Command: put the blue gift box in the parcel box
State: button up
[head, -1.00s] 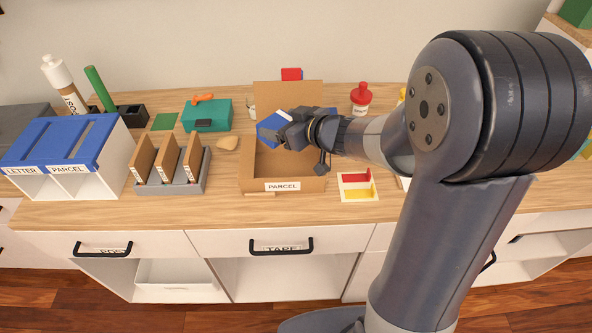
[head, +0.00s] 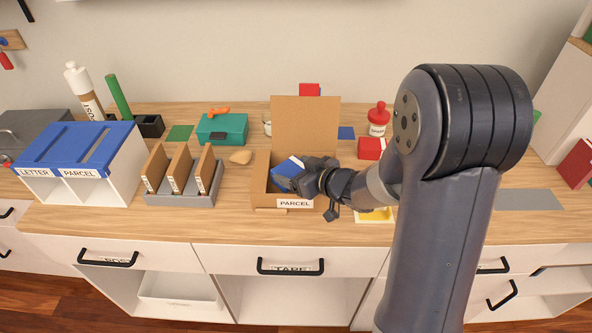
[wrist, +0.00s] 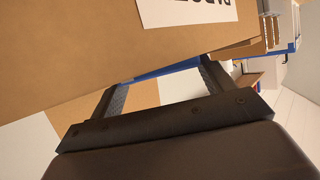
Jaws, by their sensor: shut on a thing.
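The blue gift box (head: 288,170) is in my gripper (head: 299,182), at the mouth of the open cardboard parcel box (head: 296,204) in the head view. It looks tilted, and its lower part is hidden by the box's walls and my gripper. I cannot tell whether it touches the floor of the box. The parcel box has a raised back flap (head: 305,122) and a PARCEL label on its front. In the wrist view my gripper (wrist: 157,88) has its fingers partly behind the cardboard wall (wrist: 90,50), with a thin strip of blue (wrist: 165,70) between them.
A grey rack (head: 184,198) with brown dividers stands left of the parcel box. A teal box (head: 224,128) and a red-topped bottle (head: 378,118) stand behind. A yellow-marked tray (head: 374,215) lies close on the right, under my arm.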

jog(key=shift+f, duration=0.1)
jog(key=shift+f+b, duration=0.45)
jog(key=shift+f, duration=0.1)
jog(key=o, duration=1.1)
jog(key=shift+c, duration=0.2)
jog(key=shift+r, duration=0.15)
jog(key=shift+r+p, duration=0.3)
jog(key=shift+p, duration=0.05)
jog(key=p+v, duration=0.1)
jog(key=v, duration=1.1)
jog(key=shift+r+p, duration=0.25)
jog(key=shift+p, duration=0.05)
